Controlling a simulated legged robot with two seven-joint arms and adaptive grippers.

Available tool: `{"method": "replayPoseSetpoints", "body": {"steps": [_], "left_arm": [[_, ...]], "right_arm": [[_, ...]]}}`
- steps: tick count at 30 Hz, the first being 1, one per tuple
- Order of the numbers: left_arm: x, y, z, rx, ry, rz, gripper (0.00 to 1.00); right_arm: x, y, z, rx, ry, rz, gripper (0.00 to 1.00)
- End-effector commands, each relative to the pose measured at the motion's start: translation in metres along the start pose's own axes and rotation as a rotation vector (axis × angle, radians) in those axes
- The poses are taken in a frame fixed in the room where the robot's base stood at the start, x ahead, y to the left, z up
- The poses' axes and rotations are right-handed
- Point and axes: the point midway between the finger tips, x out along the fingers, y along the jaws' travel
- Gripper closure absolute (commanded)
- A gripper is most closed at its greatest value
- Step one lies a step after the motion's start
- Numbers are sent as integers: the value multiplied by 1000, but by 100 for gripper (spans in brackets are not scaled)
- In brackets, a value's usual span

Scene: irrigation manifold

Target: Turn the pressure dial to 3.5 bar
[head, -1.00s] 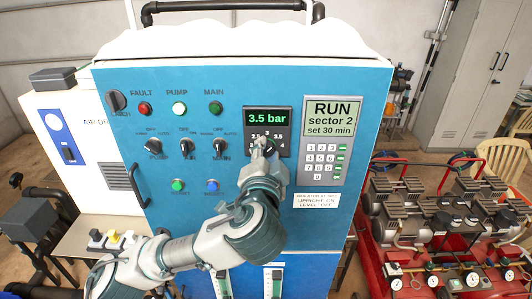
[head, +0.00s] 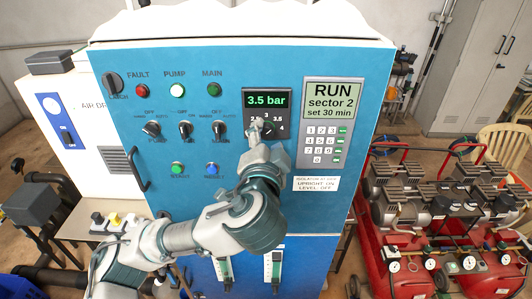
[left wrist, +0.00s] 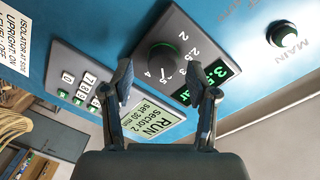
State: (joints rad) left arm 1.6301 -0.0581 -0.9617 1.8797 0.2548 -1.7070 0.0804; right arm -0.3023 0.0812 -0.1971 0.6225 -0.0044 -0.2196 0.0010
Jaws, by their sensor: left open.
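The pressure dial (head: 269,131) is a round dark knob on the blue panel, under a green readout (head: 267,100) that shows "3.5 bar". My left gripper (head: 257,131) is in front of the dial's left side in the head view and hides part of it and its scale. In the left wrist view the knob (left wrist: 162,57) shows beyond and between the two spread fingers of the left gripper (left wrist: 164,76). The fingers are open; whether they touch the knob cannot be told. My right gripper is not in view.
A keypad (head: 323,144) and a "RUN sector 2" screen (head: 333,98) sit right of the dial. Selector switches (head: 186,130) and lit buttons (head: 177,168) are to its left. A red compressor unit (head: 445,215) stands right of the cabinet.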

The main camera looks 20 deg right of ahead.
Motion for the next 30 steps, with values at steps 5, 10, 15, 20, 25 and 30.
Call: {"method": "replayPoseSetpoints", "body": {"steps": [5, 10, 15, 20, 25, 30], "left_arm": [[-40, 1, -2, 1, 7, 2, 41], [-75, 2, -2, 2, 6, 2, 41], [-97, 2, -2, 3, 3, 1, 41], [-102, 3, 0, 2, -1, 3, 41], [-102, 3, -1, 2, -1, 3, 41], [-102, 3, -1, 2, -1, 3, 41]], "right_arm": [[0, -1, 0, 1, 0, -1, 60], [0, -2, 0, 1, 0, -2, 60], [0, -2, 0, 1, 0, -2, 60], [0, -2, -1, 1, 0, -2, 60], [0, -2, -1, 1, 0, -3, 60], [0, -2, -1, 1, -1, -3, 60]]}}
